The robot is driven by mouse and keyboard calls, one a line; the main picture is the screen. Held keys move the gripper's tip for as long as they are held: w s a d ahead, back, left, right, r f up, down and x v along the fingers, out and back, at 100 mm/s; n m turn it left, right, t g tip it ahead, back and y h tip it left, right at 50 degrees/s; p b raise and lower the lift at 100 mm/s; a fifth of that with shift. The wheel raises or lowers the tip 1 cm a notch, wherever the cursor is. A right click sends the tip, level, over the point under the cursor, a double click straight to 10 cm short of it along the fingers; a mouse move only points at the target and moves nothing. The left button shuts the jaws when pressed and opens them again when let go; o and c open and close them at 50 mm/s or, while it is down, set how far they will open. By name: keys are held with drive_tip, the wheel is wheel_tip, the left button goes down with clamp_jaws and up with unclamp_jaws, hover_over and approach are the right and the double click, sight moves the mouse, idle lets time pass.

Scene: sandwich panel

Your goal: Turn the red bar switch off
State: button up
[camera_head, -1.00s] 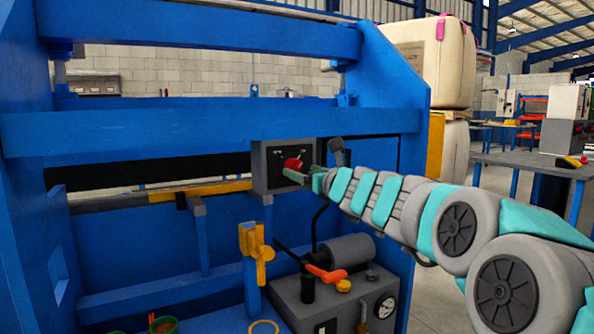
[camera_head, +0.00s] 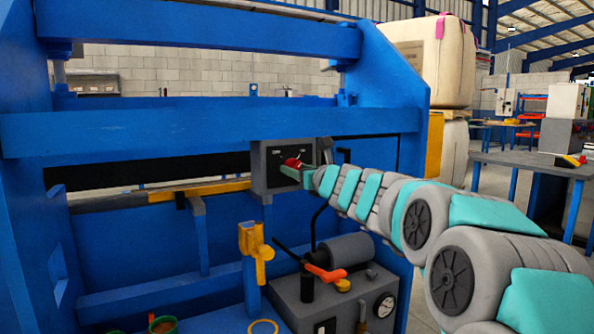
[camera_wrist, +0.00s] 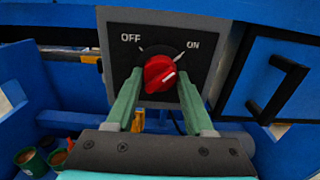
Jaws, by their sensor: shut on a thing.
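The red bar switch (camera_wrist: 160,72) is a round red knob on a dark plate (camera_wrist: 120,66), with OFF printed at upper left and ON at upper right. The contact with the fingertips is partly hidden there.
A black handle (camera_wrist: 278,88) on a blue panel is right of the switch in the wrist view. A blue press frame (camera_head: 210,130) surrounds the box. Below stands a grey pump unit (camera_head: 340,295) with an orange-red lever (camera_head: 325,273).

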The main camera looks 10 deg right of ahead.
clamp_jaws()
drive_tip(key=shift+a+n, duration=0.1)
drive_tip(key=shift+n, duration=0.3)
drive_tip(key=n+b, duration=0.7)
drive_tip(key=n, duration=0.9)
drive_tip(key=shift+n, duration=0.7)
